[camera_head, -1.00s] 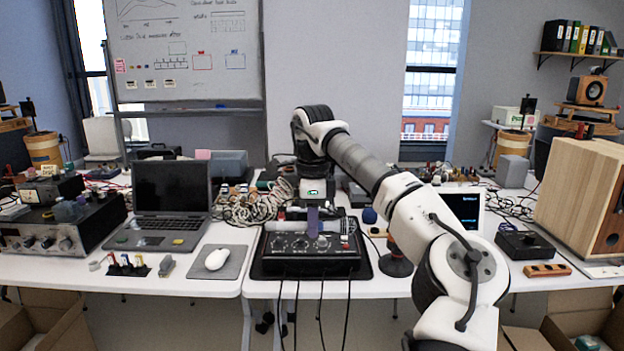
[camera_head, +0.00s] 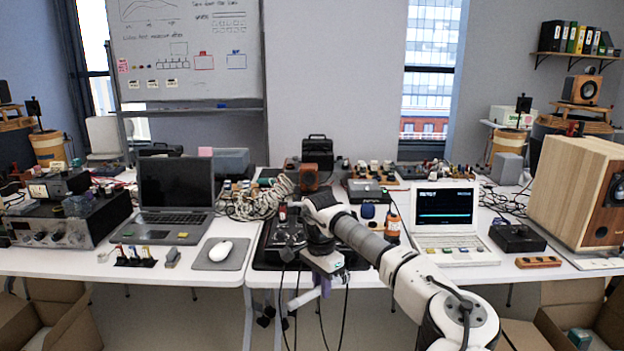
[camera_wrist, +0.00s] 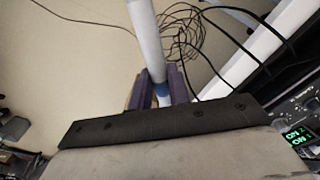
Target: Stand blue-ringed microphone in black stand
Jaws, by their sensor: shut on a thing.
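The blue-ringed microphone shows in the wrist view as a pale grey-white cylinder (camera_wrist: 146,42) with a blue band (camera_wrist: 161,89) near its lower end. My gripper (camera_wrist: 160,88) has its two purple fingers shut around it at the blue band. The black stand cannot be made out for sure in either current view; my arm covers part of the table right of the mixer.
A black mixer (camera_head: 274,246) lies just behind my gripper; its edge (camera_wrist: 303,108) also shows in the wrist view. Cables (camera_head: 320,312) hang off the table front. A mouse pad (camera_head: 208,262) lies left, a pale laptop (camera_head: 446,210) right. Open boxes (camera_head: 60,310) stand on the floor.

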